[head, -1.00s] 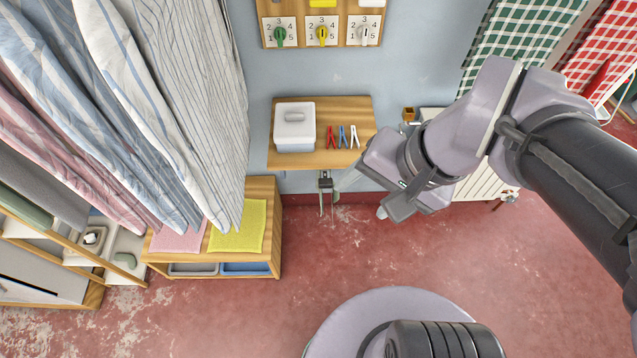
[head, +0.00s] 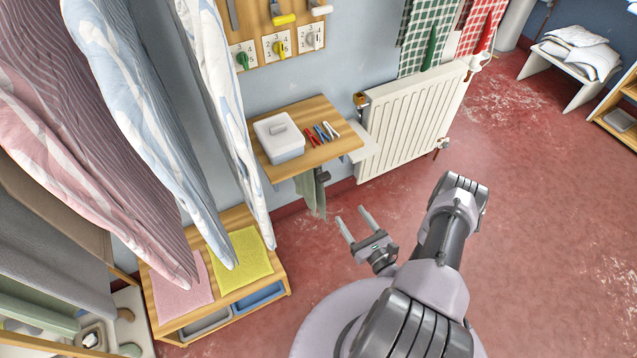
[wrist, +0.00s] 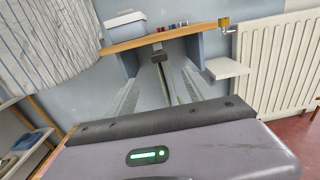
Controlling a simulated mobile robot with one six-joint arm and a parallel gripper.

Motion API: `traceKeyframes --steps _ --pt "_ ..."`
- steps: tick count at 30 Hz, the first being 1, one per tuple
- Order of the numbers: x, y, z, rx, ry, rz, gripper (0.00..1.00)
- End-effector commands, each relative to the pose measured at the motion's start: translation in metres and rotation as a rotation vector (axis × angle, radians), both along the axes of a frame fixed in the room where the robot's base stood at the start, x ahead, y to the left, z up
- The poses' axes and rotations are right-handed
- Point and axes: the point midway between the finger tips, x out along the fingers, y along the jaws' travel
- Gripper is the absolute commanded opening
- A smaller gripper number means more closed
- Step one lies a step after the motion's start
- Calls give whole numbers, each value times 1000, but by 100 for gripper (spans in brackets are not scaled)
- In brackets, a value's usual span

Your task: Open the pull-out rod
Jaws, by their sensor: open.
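The pull-out rod sits under the wooden wall shelf (head: 300,135). Its dark end (head: 322,175) shows below the shelf's front edge in the head view, with grey-green strips hanging beside it. In the wrist view the dark rod end (wrist: 158,56) is under the middle of the shelf, between my two fingers in the picture. The rod looks pushed in; how far it reaches back is hidden. My gripper (head: 349,213) is open and empty, in front of and below the shelf, apart from the rod. Its fingers (wrist: 161,75) point toward the rod end in the wrist view.
A white lidded box (head: 280,140) and several clothes pegs (head: 322,132) lie on the shelf. A small pale side ledge (wrist: 227,68) and a white radiator (head: 410,120) are to the right. Hanging cloths (head: 130,110) and a low wooden bench (head: 288,285) are to the left. Open red floor lies right.

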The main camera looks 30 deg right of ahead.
Motion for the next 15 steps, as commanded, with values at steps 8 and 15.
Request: traceKeyframes --steps 8,15 --pt "82 7 -2 -3 -6 13 62" --pt "139 8 -1 -1 -5 11 62"
